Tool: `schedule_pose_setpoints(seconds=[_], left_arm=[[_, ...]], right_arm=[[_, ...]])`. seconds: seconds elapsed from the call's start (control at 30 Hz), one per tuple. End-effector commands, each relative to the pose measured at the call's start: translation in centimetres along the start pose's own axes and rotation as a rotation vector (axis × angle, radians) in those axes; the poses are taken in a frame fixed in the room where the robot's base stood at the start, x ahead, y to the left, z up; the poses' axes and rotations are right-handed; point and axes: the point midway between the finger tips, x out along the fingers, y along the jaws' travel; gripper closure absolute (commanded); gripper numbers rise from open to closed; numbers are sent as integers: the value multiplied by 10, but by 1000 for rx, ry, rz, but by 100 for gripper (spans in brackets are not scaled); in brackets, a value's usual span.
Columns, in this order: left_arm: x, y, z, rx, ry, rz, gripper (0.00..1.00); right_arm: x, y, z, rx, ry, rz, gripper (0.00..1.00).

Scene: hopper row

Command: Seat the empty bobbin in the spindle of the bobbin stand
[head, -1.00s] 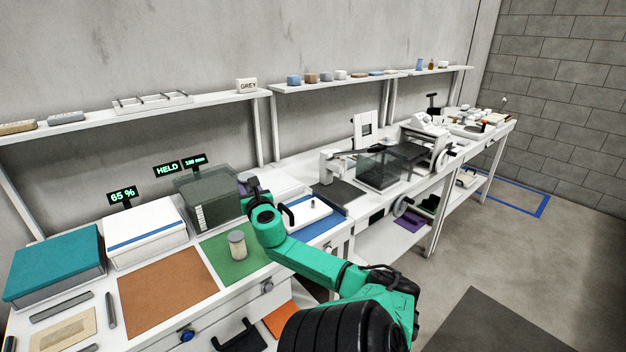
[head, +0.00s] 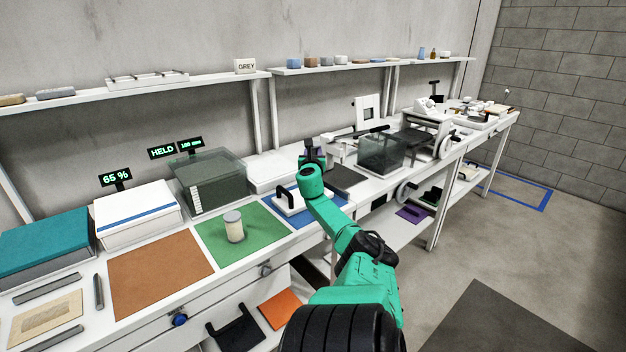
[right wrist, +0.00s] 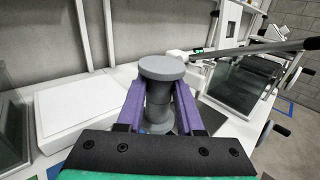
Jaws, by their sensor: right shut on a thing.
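A grey, empty-looking bobbin (right wrist: 160,85) stands roughly upright between the purple fingers of my right gripper (right wrist: 160,112) in the right wrist view. The fingers close on its narrow core, with the upper flange above them. In the head view my right gripper (head: 313,153) is over the back of the bench, beyond the white tray with black handles; the arm hides most of the bobbin there. I cannot pick out the bobbin stand or its spindle for certain. My left gripper is not in view.
A pale cylinder (head: 234,226) stands on the green mat (head: 262,237). A low white box (head: 275,172) lies left of the gripper. A dark clear-walled tank (head: 380,153) and a white machine with a long lever stand to the right. A shelf (head: 340,65) runs above.

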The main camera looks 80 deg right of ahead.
Motion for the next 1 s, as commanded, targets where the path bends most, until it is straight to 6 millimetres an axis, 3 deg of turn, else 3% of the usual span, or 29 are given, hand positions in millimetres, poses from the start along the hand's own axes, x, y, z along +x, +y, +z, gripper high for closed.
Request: schedule_pose_setpoints(seconds=[0.27, 0.7, 1.0], left_arm=[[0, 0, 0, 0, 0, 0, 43], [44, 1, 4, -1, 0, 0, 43], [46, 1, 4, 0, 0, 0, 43]], right_arm=[[0, 1, 0, 0, 0, 1, 100], [-1, 1, -51, -1, 1, 2, 100], [-1, 1, -55, 0, 1, 2, 100]])
